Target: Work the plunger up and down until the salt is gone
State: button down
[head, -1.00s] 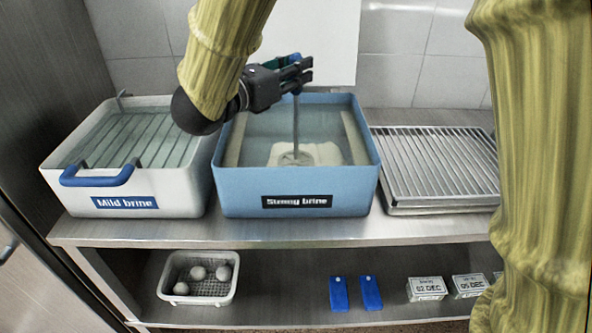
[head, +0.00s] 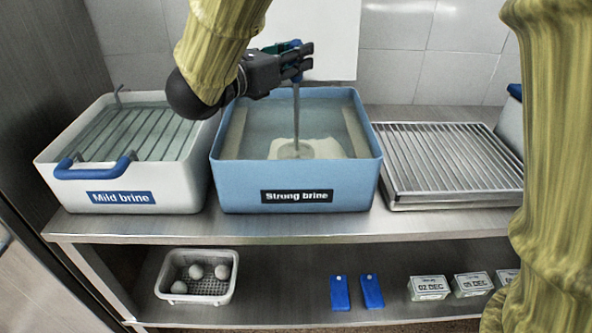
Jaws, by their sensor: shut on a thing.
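The blue tub labelled "Strong brine" (head: 228,185) stands in the middle of the steel shelf and holds clear liquid. A plunger (head: 296,115) stands upright in it, with a thin grey rod and a blue handle. Its lower end sits in the liquid over a pale patch (head: 318,149) on the tub's floor, which looks like salt. Whether the plunger's foot touches the bottom I cannot tell. My gripper (head: 300,62) comes in from the left and is shut on the plunger's handle, above the tub's far half.
A white tub labelled "Mild brine" (head: 180,190) with a rack and blue handle stands at left. A wire rack (head: 450,165) lies at right. Below are a white basket (head: 200,297) with pale balls, two blue tags (head: 340,293) and dated blocks (head: 428,288).

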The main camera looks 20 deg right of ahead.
jog(key=shift+f+b, duration=1.85)
jog(key=shift+b, duration=0.15)
jog(key=shift+r, duration=2.8)
notch_tip(320, 180, down, 6)
jog(key=b, duration=0.6)
jog(key=shift+r, duration=3)
notch_tip(320, 180, down, 6)
jog(key=b, duration=0.6)
jog(key=shift+r, duration=0.2)
jog(key=shift+r+p, duration=0.45)
jog(key=shift+r, duration=2.5)
jog(key=shift+r+p, duration=1.15)
jog(key=shift+r, duration=1.35)
